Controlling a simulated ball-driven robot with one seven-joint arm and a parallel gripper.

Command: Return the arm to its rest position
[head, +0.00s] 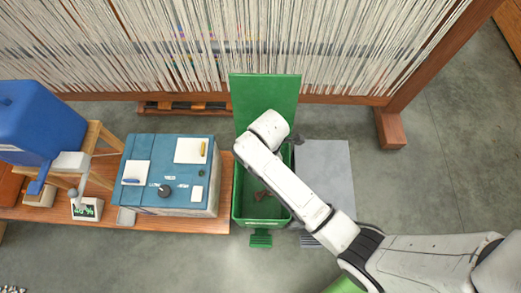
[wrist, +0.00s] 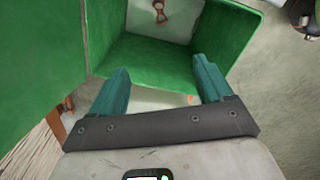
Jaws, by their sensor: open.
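My arm (head: 285,180) reaches from the lower right of the head view over a green bin (head: 238,205). Its end is beside the bin's raised green lid (head: 265,95). The fingers are hidden in the head view. In the wrist view my gripper (wrist: 160,78) has its two teal fingers wide apart, with nothing between them. The green bin (wrist: 150,60) shows just beyond the fingers there. A small reddish thing lies in the bin (head: 262,195) and also shows at the top of the wrist view (wrist: 161,12).
A blue-topped box (head: 145,165) with white panels stands on a wooden bench (head: 190,225) left of the bin. A blue machine (head: 40,120) is at the far left. A large threaded loom (head: 200,45) spans the back. A grey slab (head: 325,170) is right of the bin. Floor is clear at right.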

